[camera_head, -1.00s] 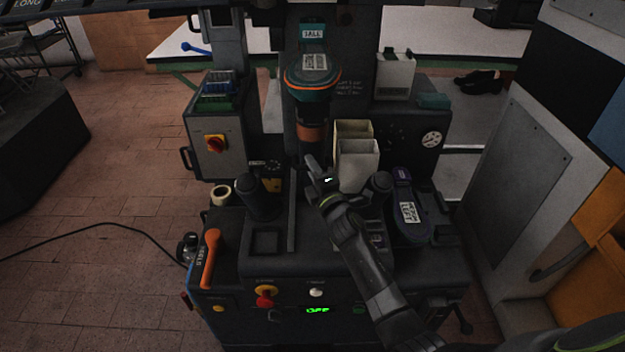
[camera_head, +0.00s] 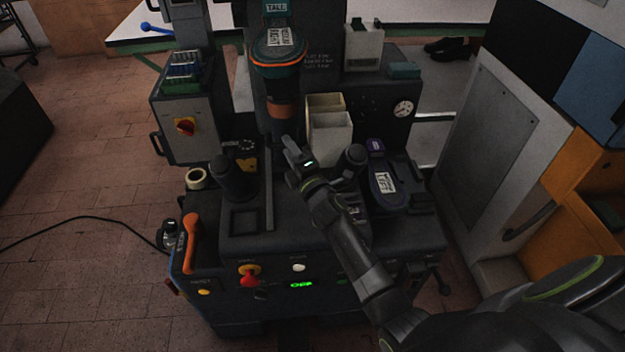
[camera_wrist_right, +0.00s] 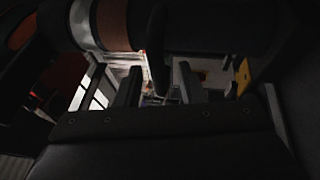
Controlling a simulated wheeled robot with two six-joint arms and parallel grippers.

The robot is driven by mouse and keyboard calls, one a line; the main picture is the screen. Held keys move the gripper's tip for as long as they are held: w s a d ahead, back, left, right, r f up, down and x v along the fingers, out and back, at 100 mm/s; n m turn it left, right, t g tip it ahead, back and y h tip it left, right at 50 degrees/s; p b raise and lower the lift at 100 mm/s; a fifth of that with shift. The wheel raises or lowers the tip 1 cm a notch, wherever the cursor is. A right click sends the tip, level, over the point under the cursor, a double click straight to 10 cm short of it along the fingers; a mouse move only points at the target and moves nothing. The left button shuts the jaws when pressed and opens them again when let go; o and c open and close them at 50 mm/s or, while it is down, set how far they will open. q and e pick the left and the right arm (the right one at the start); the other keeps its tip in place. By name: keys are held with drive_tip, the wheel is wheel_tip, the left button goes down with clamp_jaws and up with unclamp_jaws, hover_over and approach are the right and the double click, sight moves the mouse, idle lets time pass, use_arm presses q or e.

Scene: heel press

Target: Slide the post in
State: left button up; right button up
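The dark post (camera_head: 281,128) with a copper-brown band (camera_head: 284,106) stands at the back middle of the press, under an orange-rimmed, labelled piece (camera_head: 277,50). The copper band also shows at the top of the right wrist view (camera_wrist_right: 118,25). My right gripper (camera_head: 293,152) is just in front of and slightly right of the post's lower part. In the right wrist view its two fingers (camera_wrist_right: 157,90) stand apart, with a dark upright bar between them. I cannot tell whether they touch it. The post's foot is partly hidden. My left gripper is out of view.
White and cream bins (camera_head: 330,138) stand right of the gripper. A purple-rimmed sole piece (camera_head: 384,180) lies on the right. A dark cylinder (camera_head: 233,178) and an orange lever (camera_head: 191,240) are on the left. A thin raised rail (camera_head: 269,190) runs along the press top.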

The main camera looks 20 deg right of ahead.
drive_tip(key=p+v, duration=0.1)
drive_tip(key=v, duration=1.3)
drive_tip(key=shift+s, duration=0.4)
